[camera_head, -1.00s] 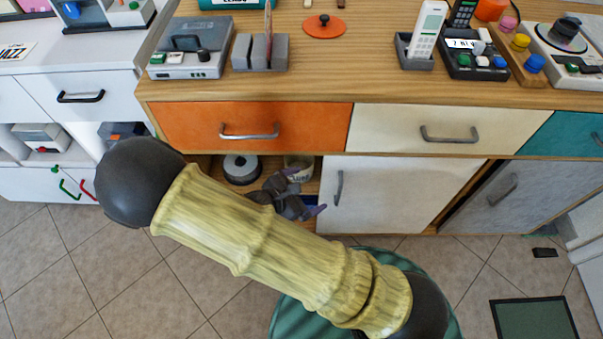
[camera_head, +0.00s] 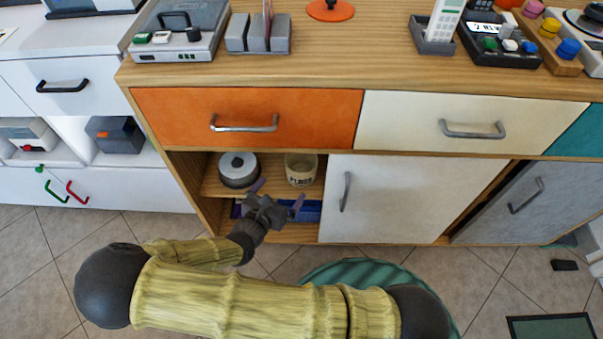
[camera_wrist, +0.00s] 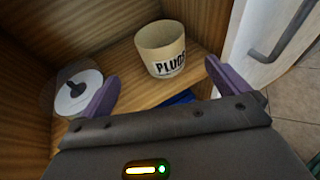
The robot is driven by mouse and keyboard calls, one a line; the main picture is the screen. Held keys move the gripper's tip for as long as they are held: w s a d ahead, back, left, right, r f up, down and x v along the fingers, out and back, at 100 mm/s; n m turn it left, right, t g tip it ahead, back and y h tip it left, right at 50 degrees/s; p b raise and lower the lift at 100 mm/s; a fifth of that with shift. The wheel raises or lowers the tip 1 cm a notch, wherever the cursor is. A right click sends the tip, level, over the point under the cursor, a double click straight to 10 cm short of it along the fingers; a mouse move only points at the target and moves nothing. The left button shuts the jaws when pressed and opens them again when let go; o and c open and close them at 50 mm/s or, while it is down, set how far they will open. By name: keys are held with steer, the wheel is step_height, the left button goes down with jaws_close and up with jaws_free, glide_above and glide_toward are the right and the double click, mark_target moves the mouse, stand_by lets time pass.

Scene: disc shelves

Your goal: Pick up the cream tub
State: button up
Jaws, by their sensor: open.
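The cream tub (camera_head: 301,169), with dark lettering reading "PLUGS", stands upright on the shelf inside the open cabinet section under the orange drawer. In the wrist view the tub (camera_wrist: 162,50) is ahead of my gripper, near the middle and slightly right, and its open top shows. My gripper (camera_head: 277,197) is at the front of the cabinet opening, below and to the left of the tub in the head view. In the wrist view its two purple fingers (camera_wrist: 160,82) are spread wide with nothing between them. The tub is beyond the fingertips, apart from them.
A grey-and-white round container (camera_head: 238,170) with a dark knob stands left of the tub. A blue object (camera_head: 306,211) lies on the level below. The white door (camera_head: 392,199) and its handle (camera_head: 346,191) border the opening on the right. The orange drawer (camera_head: 247,119) is above.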

mark_target(294, 173)
steer(key=b+x, duration=0.3)
steer(key=x, duration=0.6)
steer(key=shift+a+f+b, duration=0.15)
steer(key=shift+b, duration=0.15)
steer(key=shift+w, duration=0.3)
steer(key=shift+w+d+f+b, duration=0.25)
steer(key=shift+w+d+b, duration=0.2)
steer(key=shift+b, duration=0.15)
steer(key=b+x, duration=0.2)
steer(key=x, duration=0.1)
steer(key=shift+d+f, duration=0.1)
steer(key=shift+d, duration=0.05)
steer(key=shift+w+d, duration=0.15)
steer(key=shift+w, duration=0.3)
steer(key=shift+c, duration=0.4)
